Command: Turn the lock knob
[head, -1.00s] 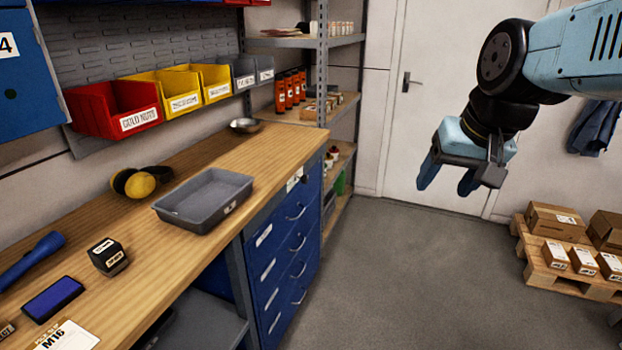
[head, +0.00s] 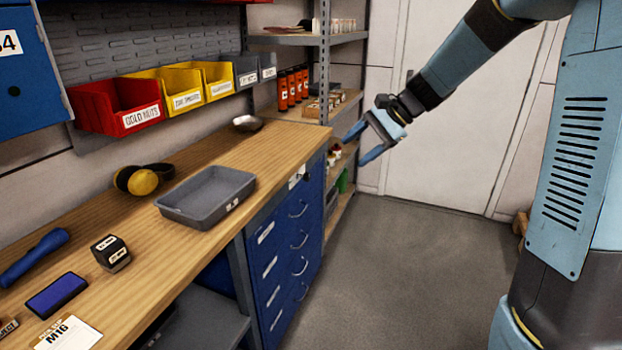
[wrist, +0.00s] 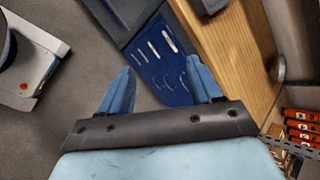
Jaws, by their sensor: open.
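The blue drawer cabinet (head: 283,250) stands under the right end of the wooden bench, with several drawers and pale handles. A small dark spot near its top right corner, beside a white label (head: 296,178), may be the lock knob (head: 307,177); it is too small to tell its turn. My gripper (head: 362,143) is open and empty, in the air right of the cabinet and above its top edge, apart from it. In the wrist view the cabinet front (wrist: 160,60) shows beyond and between my open fingers; I cannot make out the knob there.
On the bench (head: 120,245) are a grey tray (head: 205,218), a metal bowl (head: 248,123) and yellow ear defenders (head: 142,182). A metal shelf rack (head: 325,60) stands behind the cabinet, close to my gripper. The floor (head: 400,270) right of the cabinet is clear.

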